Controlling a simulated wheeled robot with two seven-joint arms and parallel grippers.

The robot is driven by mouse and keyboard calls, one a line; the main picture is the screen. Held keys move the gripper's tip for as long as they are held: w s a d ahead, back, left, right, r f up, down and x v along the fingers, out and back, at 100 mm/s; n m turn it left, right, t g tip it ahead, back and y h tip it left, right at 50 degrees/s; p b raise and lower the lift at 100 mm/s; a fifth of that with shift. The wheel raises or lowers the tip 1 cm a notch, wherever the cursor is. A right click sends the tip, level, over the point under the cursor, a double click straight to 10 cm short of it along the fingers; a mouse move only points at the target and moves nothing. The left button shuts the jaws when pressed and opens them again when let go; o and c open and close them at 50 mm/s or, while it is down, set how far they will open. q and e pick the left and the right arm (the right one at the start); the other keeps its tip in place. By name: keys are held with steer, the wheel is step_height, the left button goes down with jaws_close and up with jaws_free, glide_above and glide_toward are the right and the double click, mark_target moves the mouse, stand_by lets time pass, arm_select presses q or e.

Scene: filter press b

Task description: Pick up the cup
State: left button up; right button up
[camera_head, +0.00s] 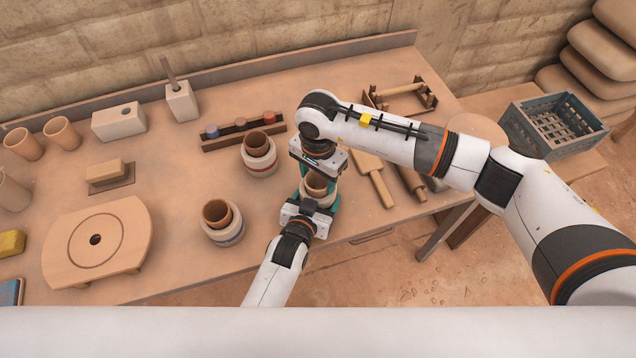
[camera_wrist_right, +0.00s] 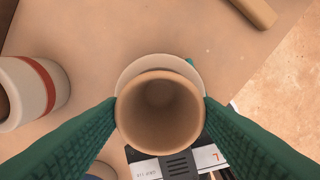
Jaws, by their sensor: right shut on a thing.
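A brown clay cup (camera_head: 316,183) stands in a pale round holder (camera_head: 325,200) near the table's front edge. In the right wrist view the cup (camera_wrist_right: 160,112) is seen from above, its mouth open and its inside empty. My right gripper (camera_wrist_right: 160,106) has its green fingers shut on the cup, one on each side. The pale holder (camera_wrist_right: 150,62) shows behind the cup's rim. My left gripper (camera_head: 312,203) is low at the same holder, coming from the front; its fingertips are largely hidden, so I cannot tell its grip.
Two other clay cups sit in pale holders, one red-banded (camera_head: 258,166) and one blue-banded (camera_head: 222,235), left of my grippers. A round-holed wooden board (camera_head: 125,245) lies at left. A wooden paddle (camera_head: 381,186) lies to the right. A grey crate (camera_head: 553,125) is at far right.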

steer(key=shift+r, duration=0.1)
step_height(320, 180, up, 10)
stand_by(0.4)
arm_select(q)
steer(key=o, duration=1.2)
steer(key=shift+o, duration=0.2)
steer(key=v, duration=1.2)
